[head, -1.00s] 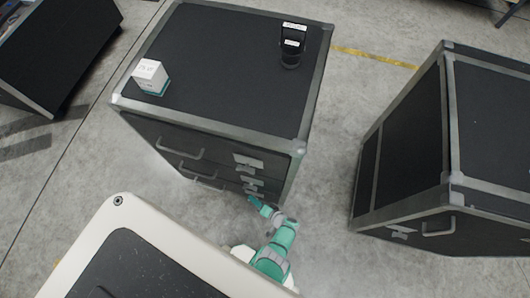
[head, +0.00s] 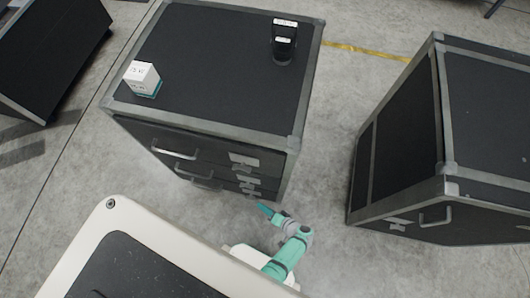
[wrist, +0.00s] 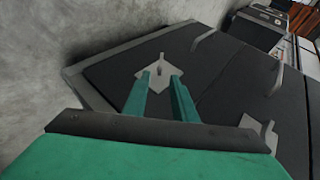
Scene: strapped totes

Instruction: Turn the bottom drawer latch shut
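The dark drawer cabinet (head: 215,80) has latches on its front at the right side. In the wrist view the bottom drawer latch (wrist: 151,82) is a pale angular plate with a small upright knob, on the panel nearest the floor. My gripper (wrist: 158,76) is open, its two green fingers apart and pointing at this latch, with the knob showing just beyond the gap. The fingers hide part of the plate; I cannot tell whether they touch it. In the head view my gripper (head: 262,207) is low by the cabinet's front right corner.
Another latch (wrist: 262,132) and a handle (wrist: 277,78) are on the neighbouring drawer. A white box (head: 141,78) and a black device (head: 284,42) stand on the cabinet top. A second dark cabinet (head: 400,150) is to the right, with bare floor between.

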